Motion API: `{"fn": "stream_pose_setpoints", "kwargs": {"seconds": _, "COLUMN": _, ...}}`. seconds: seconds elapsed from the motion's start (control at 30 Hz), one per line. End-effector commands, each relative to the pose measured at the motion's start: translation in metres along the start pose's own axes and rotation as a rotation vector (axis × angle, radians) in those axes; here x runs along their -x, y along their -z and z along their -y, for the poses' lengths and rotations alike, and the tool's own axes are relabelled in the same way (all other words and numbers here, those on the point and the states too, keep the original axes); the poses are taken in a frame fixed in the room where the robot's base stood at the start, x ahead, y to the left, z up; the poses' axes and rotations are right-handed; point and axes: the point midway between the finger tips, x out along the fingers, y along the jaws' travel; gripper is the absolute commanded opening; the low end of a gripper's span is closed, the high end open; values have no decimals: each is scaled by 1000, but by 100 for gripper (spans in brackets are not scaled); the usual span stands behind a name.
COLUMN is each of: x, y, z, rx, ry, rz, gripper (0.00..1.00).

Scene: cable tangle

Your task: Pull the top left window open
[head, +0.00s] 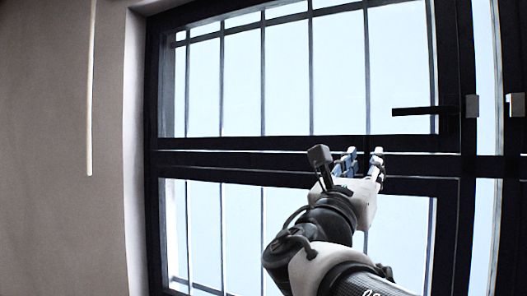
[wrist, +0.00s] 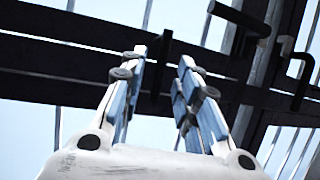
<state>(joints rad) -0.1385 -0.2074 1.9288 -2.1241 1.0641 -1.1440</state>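The top left window (head: 245,141) has a dark frame with thin vertical bars behind its glass, and it looks closed in the head view. Its dark lever handle (head: 425,111) sticks out to the left from the right stile. The handle also shows in the wrist view (wrist: 238,18) at the upper right. My gripper (head: 364,156) is in front of the dark crossbar, below and left of the handle, and apart from it.
A lower left window (head: 240,230) lies under the crossbar. Another window with its own handle (head: 515,104) is at the right edge, also seen in the wrist view (wrist: 300,70). A pale wall (head: 50,220) with a thin hanging rod (head: 90,90) is at left.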

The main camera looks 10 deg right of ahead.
Motion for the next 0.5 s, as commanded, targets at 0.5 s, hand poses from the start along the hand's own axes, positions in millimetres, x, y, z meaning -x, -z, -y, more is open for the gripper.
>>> {"fn": "stream_pose_setpoints", "kwargs": {"seconds": 0.5, "x": -30, "y": 0, "z": 0, "rx": 0, "ry": -1, "rz": 0, "gripper": 30}}
